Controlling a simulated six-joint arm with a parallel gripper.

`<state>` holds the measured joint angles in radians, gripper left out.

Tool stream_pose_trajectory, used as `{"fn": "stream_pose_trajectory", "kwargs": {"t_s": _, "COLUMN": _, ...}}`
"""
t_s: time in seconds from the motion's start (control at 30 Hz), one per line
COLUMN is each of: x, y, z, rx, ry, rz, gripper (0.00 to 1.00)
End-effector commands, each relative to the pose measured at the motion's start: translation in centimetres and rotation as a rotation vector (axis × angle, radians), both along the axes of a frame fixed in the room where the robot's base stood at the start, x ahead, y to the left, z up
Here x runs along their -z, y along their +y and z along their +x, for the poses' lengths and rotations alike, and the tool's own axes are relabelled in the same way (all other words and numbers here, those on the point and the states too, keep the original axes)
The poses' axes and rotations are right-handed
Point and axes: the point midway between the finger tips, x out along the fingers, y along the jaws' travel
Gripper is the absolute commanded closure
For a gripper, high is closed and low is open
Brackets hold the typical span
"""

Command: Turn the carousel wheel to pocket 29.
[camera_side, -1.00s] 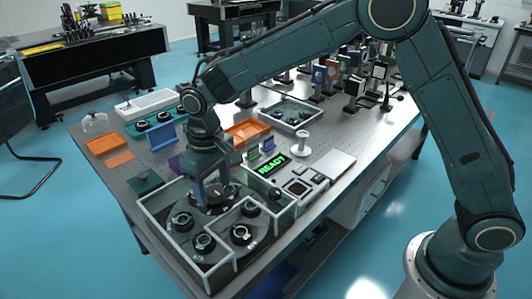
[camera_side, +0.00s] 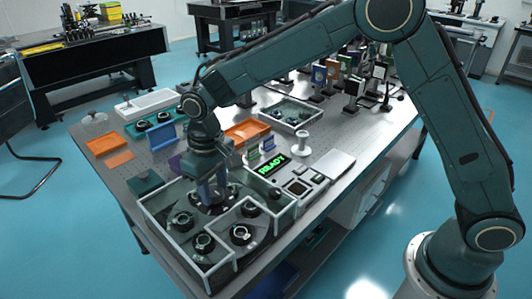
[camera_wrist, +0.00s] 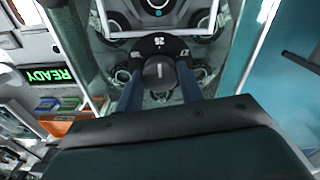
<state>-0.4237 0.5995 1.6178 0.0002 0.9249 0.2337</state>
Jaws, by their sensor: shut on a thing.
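The carousel (camera_side: 262,212) is a clear-walled box with a light frame at the table's front corner. Several dark round holders, one of them here (camera_side: 204,243), sit in it. My gripper (camera_side: 212,197) points down into its rear part. In the wrist view my gripper (camera_wrist: 158,85) has its two blue fingers shut on a grey knob (camera_wrist: 158,72) at the wheel's hub. The dark wheel (camera_wrist: 160,46) carries white numbers around the hub; 28 or 29 seems to face the top, but the digits are too small to be sure. A green READY sign (camera_side: 271,165) is lit beside the box.
The box walls stand close around my gripper. To the right are small dark blocks (camera_side: 297,187), a white spool (camera_side: 302,141) and a pale flat plate (camera_side: 333,163). Orange trays (camera_side: 247,130) and a clear-walled tray (camera_side: 291,115) lie behind.

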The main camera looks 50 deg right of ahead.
Motion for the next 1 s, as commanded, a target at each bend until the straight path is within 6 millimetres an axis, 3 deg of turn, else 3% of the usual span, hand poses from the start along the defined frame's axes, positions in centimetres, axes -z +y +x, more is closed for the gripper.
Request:
{"fn": "stream_pose_trajectory", "kwargs": {"t_s": 0.37, "x": -0.09, "y": 0.03, "z": 0.05, "rx": 0.082, "ry": -0.002, "rz": 0.001, "gripper": 1.0}}
{"fn": "stream_pose_trajectory", "kwargs": {"t_s": 1.0, "x": -0.14, "y": 0.05, "z": 0.08, "rx": 0.387, "ry": -0.003, "rz": 0.001, "gripper": 1.0}}
